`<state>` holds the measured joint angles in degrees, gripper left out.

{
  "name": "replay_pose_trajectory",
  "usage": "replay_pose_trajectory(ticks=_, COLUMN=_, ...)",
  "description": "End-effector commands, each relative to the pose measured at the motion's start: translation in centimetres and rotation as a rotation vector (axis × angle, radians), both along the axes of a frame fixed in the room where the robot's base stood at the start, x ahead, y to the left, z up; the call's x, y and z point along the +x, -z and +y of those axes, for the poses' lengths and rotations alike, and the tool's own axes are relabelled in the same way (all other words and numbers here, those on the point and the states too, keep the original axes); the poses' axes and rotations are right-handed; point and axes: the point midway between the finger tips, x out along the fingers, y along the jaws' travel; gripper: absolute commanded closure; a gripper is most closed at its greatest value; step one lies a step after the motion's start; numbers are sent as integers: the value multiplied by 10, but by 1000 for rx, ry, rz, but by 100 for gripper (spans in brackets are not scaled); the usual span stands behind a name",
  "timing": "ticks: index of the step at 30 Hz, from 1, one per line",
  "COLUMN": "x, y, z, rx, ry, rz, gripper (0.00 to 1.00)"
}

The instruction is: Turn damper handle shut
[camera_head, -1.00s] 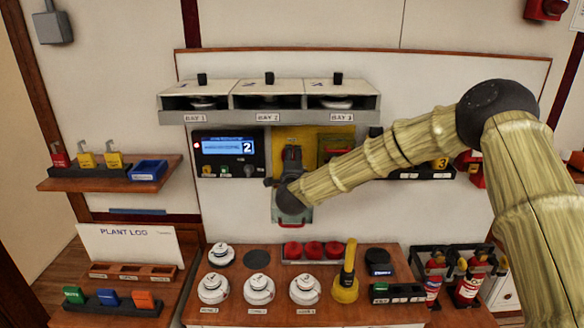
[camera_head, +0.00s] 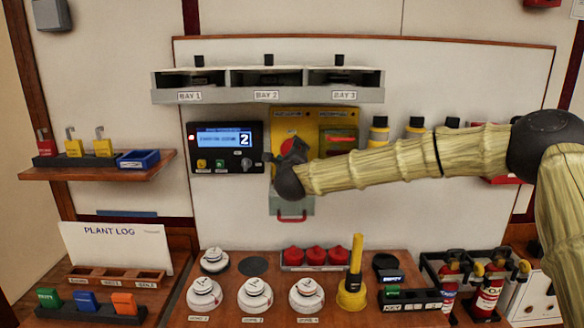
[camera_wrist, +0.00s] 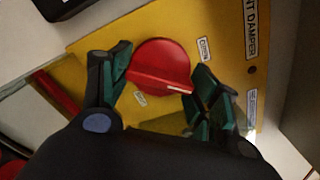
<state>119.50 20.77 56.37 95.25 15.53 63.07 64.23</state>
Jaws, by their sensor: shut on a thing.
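The damper handle is a red round knob with a raised grip bar and a white mark. In the wrist view the handle (camera_wrist: 160,68) sits on a yellow plate (camera_wrist: 200,25) lettered "damper". My gripper (camera_wrist: 165,85) has its green-padded fingers on either side of the handle and is shut on it. In the head view a red part of the handle (camera_head: 287,146) shows on the yellow plate (camera_head: 300,120), and my gripper (camera_head: 290,165) covers much of it.
A display panel (camera_head: 226,147) is close on the left of the plate. The bay shelf (camera_head: 267,97) juts out above, and a grey-green box with a red handle (camera_head: 292,207) hangs below.

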Motion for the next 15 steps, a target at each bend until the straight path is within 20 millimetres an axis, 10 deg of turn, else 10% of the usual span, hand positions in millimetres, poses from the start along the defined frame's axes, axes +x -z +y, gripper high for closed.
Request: replay_pose_trajectory(ticks=15, x=0, y=9, z=0, rx=341, ry=0, rz=0, gripper=62)
